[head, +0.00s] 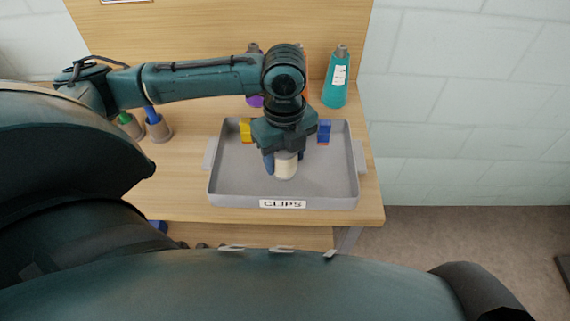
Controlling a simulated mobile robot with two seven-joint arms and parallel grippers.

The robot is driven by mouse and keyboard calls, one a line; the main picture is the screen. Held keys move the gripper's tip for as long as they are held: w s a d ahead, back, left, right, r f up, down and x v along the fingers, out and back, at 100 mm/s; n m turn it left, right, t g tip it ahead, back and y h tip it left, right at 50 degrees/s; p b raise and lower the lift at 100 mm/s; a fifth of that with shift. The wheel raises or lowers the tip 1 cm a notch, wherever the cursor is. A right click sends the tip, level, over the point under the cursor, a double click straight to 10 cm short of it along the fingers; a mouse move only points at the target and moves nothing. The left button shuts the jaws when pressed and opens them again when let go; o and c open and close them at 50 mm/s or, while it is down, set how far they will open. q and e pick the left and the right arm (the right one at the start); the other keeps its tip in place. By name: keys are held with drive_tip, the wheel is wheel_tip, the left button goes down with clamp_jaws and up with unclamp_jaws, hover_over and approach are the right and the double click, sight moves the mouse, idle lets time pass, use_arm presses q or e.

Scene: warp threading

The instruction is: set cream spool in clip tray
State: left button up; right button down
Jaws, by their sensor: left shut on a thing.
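The cream spool (286,166) is upright between the fingers of my left gripper (284,160). My left gripper points down over the middle of the grey clip tray (230,201) and is shut on the spool. The tray has a "CLIPS" label on its front wall. The spool is inside the tray's outline; I cannot tell if its base touches the tray floor. The spool's top is hidden by the gripper. My right gripper is not in view.
In the tray are a yellow clip (246,131) at back left and a blue clip (324,131) at back right. Green (126,119) and blue (153,117) items stand in holders left.

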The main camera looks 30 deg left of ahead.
use_arm(q)
wheel_tip(320, 180, down, 3)
drive_tip(key=shift+f, duration=0.15)
drive_tip(key=o, duration=1)
drive_tip(key=shift+f, duration=0.1)
wheel_tip(320, 180, up, 11)
drive_tip(key=shift+r+p, duration=0.2)
drive_tip(key=shift+p, duration=0.65)
drive_tip(key=shift+r, duration=0.5)
